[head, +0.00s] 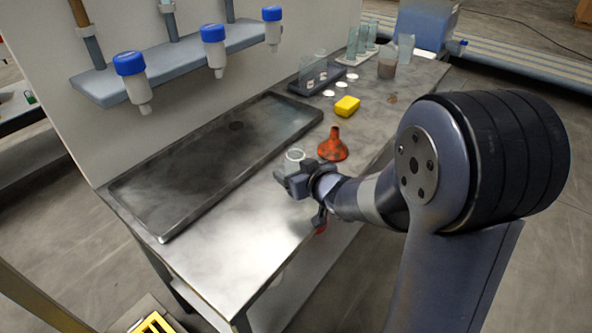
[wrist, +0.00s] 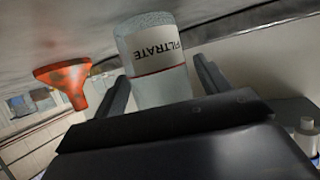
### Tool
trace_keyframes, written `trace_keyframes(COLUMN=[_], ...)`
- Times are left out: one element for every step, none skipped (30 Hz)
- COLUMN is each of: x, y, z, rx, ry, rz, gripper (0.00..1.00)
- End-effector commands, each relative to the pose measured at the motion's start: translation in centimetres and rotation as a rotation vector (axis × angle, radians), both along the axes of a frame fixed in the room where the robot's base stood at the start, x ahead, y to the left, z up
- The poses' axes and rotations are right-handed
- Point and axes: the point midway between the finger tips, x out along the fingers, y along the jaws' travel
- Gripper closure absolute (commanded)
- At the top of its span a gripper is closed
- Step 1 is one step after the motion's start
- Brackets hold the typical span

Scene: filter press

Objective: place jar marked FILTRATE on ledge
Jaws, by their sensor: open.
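The jar marked FILTRATE (wrist: 155,85) is clear with a white label and a red line. It stands on the grey worktop, and its rim shows in the head view (head: 295,155). My gripper (head: 300,181) is at the jar's near side. In the wrist view, my gripper (wrist: 160,88) is open, with one finger on each side of the jar and a gap at least on the right. A grey-blue shelf (head: 190,66) on the wall panel holds several blue-capped bottles; I cannot tell whether it is the ledge.
An orange funnel (head: 332,146) stands just right of the jar. A dark shallow tray (head: 205,165) lies to its left.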

Motion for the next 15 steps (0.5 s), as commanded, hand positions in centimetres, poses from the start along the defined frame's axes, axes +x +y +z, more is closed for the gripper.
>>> trace_keyframes(x=[0.0,0.0,0.0,0.0,0.0,0.0,0.0,-0.3,-0.7,-1.1,-1.5,-2.1,-2.5,-3.0,-3.7], y=[0.0,0.0,0.0,0.0,0.0,0.0,0.0,-0.2,-0.5,-0.7,-0.9,-1.2,-1.5,-1.8,-2.2], z=[0.0,0.0,0.0,0.1,0.2,0.4,0.7,0.7,0.8,1.1,1.3,1.6,1.9,2.1,2.5], rx=[0.0,0.0,0.0,0.0,0.0,0.0,0.0,0.0,0.0,0.0,0.0,0.001,0.001,0.0,0.0], ry=[0.0,0.0,0.0,0.0,0.0,-0.001,-0.001,-0.001,0.0,-0.001,-0.002,-0.002,-0.003,-0.002,-0.003], rz=[0.0,0.0,0.0,0.0,0.0,0.0,0.0,-0.001,-0.001,-0.001,-0.002,-0.002,-0.002,-0.002,-0.003], gripper=[0.28,0.28,0.28,0.28,0.28,0.28,0.28,0.28,0.28,0.28,0.28,0.28,0.28,0.28,0.28])
